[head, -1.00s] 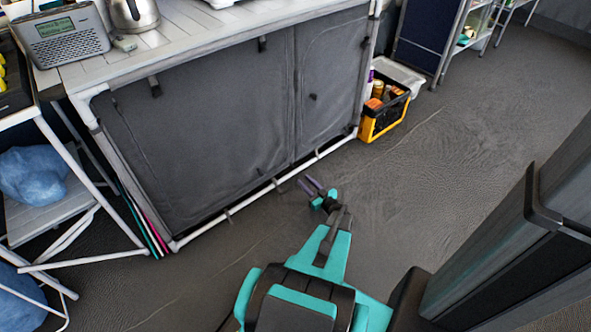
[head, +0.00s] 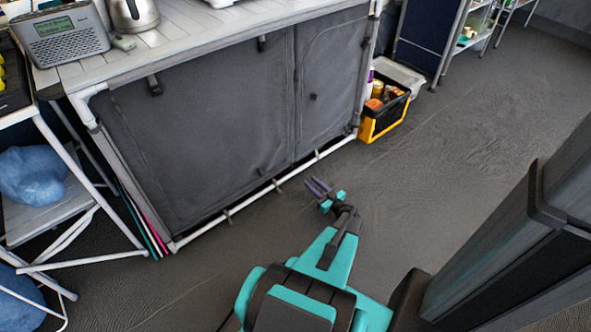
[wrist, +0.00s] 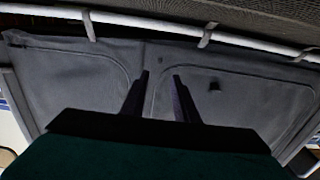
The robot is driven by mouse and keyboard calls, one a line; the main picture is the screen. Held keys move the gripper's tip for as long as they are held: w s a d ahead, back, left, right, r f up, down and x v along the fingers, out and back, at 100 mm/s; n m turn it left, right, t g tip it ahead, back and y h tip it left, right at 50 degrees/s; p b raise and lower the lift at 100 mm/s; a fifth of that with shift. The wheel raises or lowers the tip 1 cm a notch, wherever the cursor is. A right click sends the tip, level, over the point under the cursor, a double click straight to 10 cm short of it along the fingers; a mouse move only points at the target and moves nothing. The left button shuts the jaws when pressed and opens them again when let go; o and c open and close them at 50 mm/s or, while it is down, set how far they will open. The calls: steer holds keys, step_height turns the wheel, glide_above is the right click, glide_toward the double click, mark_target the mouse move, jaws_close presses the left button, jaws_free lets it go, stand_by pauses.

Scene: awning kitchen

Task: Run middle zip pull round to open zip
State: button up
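The grey fabric cupboard (head: 205,125) stands under a slatted white top, with zip seams outlining its front panels. A small dark pull (head: 313,97) sits on the right panel; another small dark tab (head: 262,170) shows low on the left panel. In the wrist view a dark pull (wrist: 213,86) hangs on the grey fabric, right of the fingers. I cannot tell which of these is the middle zip pull. My gripper (head: 318,185) is low over the floor in front of the cupboard, apart from the fabric. Its two fingers (wrist: 161,78) are spread and empty in the wrist view.
A white bottom rail (head: 255,195) runs along the cupboard front. A yellow and black crate (head: 382,118) stands at its right end. A white-framed side stand (head: 70,215) with blue bags is at left. A dark upright panel (head: 520,230) is at right. Floor between is clear.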

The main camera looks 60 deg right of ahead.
mark_target(294, 167)
steer(key=b+x, duration=0.3)
steer(key=x, duration=0.9)
steer(key=shift+w+d, duration=0.15)
steer(key=shift+w, duration=0.1)
jaws_close()
stand_by(1.1)
